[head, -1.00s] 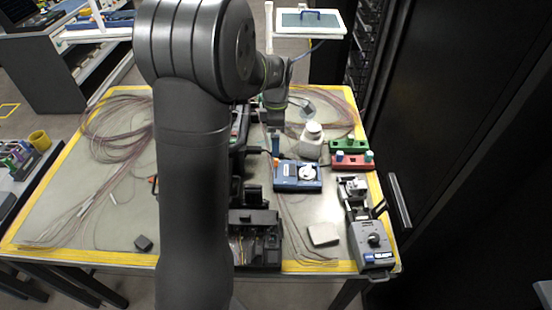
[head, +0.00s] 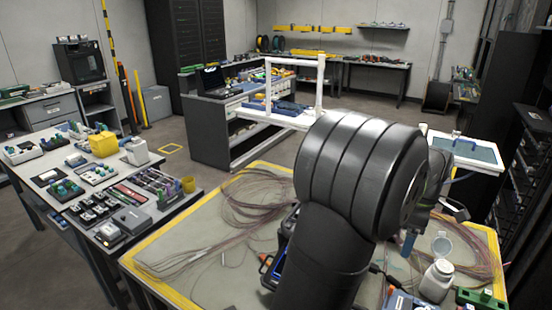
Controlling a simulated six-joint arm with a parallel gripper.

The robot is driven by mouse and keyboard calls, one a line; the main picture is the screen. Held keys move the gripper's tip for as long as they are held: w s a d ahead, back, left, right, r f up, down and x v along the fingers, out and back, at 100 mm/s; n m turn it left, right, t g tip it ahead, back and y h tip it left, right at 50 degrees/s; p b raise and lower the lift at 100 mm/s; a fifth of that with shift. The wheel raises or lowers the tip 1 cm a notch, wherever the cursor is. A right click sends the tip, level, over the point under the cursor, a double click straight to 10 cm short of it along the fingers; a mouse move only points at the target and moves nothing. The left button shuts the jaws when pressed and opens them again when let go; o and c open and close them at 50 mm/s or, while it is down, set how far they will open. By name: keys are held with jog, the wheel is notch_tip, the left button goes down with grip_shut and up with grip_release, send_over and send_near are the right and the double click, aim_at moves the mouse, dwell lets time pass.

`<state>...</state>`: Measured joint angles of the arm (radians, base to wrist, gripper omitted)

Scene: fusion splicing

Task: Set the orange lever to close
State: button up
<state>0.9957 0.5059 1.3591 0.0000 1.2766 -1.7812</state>
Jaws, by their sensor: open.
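My gripper (head: 409,240) is mostly hidden behind my own dark arm, which fills the middle of the head view. Only a small bluish part shows low to the right of the arm, above the worktable (head: 200,266); the fingertips are not clear. I cannot make out the orange lever for certain. A blue device (head: 402,302) shows only its upper part at the bottom edge, below my gripper. I see no contact between my gripper and any device.
A white bottle (head: 437,281) stands right of my gripper, and a green block (head: 482,299) sits at the lower right. Thin fibre bundles (head: 262,196) lie on the worktable. A side bench (head: 62,180) with several devices stands at left.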

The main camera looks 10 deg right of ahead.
jog(key=c, duration=1.1)
jog(key=shift+f+m, duration=0.25)
jog(key=shift+m, duration=0.05)
jog(key=c, duration=0.3)
jog(key=shift+w+f+m, duration=0.1)
jog(key=shift+f+m, duration=0.2)
jog(key=shift+m, duration=0.2)
grip_shut()
notch_tip(320, 180, down, 8)
jog(key=w+d+m+t+h, duration=0.1)
jog(key=m+t+h, duration=0.1)
jog(key=m, duration=1.4)
jog(key=shift+d+m+t+h, duration=0.25)
jog(key=shift+m+t+h, duration=0.05)
jog(key=shift+w, duration=0.1)
